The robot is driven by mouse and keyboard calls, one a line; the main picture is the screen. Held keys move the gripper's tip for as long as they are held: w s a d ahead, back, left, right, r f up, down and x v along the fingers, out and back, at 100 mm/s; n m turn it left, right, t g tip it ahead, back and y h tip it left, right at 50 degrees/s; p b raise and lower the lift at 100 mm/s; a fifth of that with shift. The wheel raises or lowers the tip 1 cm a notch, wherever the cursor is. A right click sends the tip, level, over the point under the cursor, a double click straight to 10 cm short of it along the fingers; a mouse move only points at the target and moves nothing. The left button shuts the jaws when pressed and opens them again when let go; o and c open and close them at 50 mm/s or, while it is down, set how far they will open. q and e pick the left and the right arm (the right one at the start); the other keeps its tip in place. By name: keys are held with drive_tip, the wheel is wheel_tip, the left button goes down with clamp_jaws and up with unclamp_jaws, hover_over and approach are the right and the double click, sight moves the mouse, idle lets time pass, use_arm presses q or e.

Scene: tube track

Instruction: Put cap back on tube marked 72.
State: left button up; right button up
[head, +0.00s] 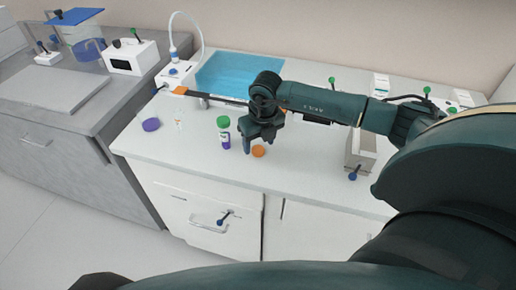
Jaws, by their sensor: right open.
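My right gripper (261,143) points down over the white bench, open and empty. An orange disc that looks like a loose cap (259,152) lies just below or beside its fingers; I cannot tell whether they touch. To the left of the gripper stands a small tube (225,140) with a green top and a purple lower part. A faint, clear upright tube (179,121) stands further left. A purple round cap (151,124) lies near the bench's left end. No number is legible on any tube. My left gripper is not in view.
A blue mat (240,75) lies at the back of the white bench (190,150). A white device with a curved hose (176,72) stands at the back left. An open beige box (360,155) stands right of the gripper. The front middle is clear.

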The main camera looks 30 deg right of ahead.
wheel_tip(320, 180, down, 2)
drive_tip(key=shift+w, duration=0.15)
drive_tip(key=shift+c, duration=0.6)
drive_tip(key=c, duration=0.9)
